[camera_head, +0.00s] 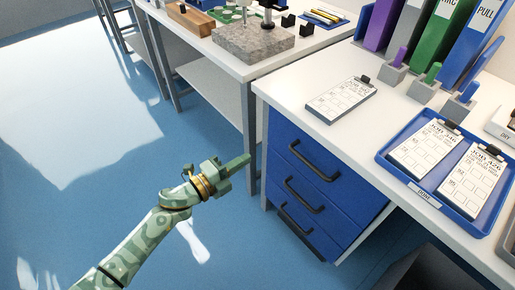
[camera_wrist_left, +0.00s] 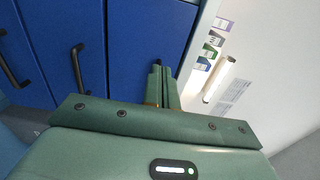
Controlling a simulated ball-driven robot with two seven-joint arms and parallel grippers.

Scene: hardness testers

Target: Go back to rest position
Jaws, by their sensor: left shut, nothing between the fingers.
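My left gripper (camera_head: 242,162) is in the middle of the head view, at the end of my green patterned arm that comes in from the lower left. It is shut and empty, in the air over the blue floor, to the left of the blue drawer unit (camera_head: 334,205). In the left wrist view its fingers (camera_wrist_left: 160,72) are together, with blue drawer fronts (camera_wrist_left: 140,40) behind them. My right gripper shows in neither view.
A white desk (camera_head: 330,120) above the drawers bears a clipboard (camera_head: 341,99), a blue tray (camera_head: 429,187) with two clipboards, and upright binders (camera_head: 420,30). A second table (camera_head: 240,68) with a stone block (camera_head: 252,42) stands behind. Open floor (camera_head: 80,170) lies left.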

